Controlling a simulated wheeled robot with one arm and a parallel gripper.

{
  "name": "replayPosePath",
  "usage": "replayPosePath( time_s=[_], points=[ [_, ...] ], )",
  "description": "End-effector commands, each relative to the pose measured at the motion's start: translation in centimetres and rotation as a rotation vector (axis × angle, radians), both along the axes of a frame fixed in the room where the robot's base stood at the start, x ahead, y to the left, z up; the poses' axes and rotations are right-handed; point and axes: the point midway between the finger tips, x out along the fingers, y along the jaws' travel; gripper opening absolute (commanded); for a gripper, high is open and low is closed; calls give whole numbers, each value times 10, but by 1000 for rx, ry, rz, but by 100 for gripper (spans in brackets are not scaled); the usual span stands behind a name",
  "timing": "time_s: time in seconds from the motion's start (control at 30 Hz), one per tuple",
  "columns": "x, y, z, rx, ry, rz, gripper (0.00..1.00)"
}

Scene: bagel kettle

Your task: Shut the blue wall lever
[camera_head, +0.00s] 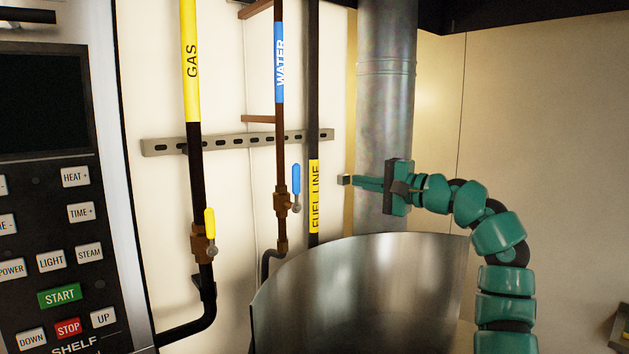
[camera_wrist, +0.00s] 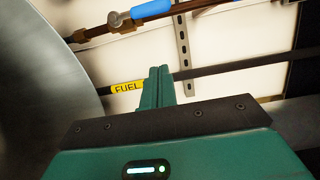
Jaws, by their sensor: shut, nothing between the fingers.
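The blue wall lever (camera_head: 296,179) stands upright beside its brass valve (camera_head: 281,201) on the water pipe (camera_head: 280,135), which has a blue WATER label. In the wrist view the blue lever (camera_wrist: 151,10) shows at the top edge, partly cut off. My gripper (camera_head: 345,180) is shut and empty, pointing left, to the right of the lever and apart from it. It also shows in the wrist view (camera_wrist: 158,72), its fingers together near the yellow fuel label.
The fuel line pipe (camera_head: 313,195) runs between the lever and my gripper in the picture. A large metal kettle (camera_head: 365,290) stands below. A gas pipe with a yellow lever (camera_head: 210,223) and a control panel (camera_head: 60,200) are to the left. A metal flue (camera_head: 386,110) rises behind my gripper.

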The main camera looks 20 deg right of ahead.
Motion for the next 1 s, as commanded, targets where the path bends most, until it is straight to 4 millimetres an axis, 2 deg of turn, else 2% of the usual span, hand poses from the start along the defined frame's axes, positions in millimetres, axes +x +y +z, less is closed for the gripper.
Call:
replayPosePath(
  time_s=[0.27, 0.7, 0.93, 1.0],
  points=[
    [9, 6, 2, 1, 0, 1, 0],
    [64, 44, 3, 0, 1, 1, 0],
    [84, 57, 3, 0, 0, 0, 0],
    [82, 61, 1, 0, -1, 0, 0]
  ],
)
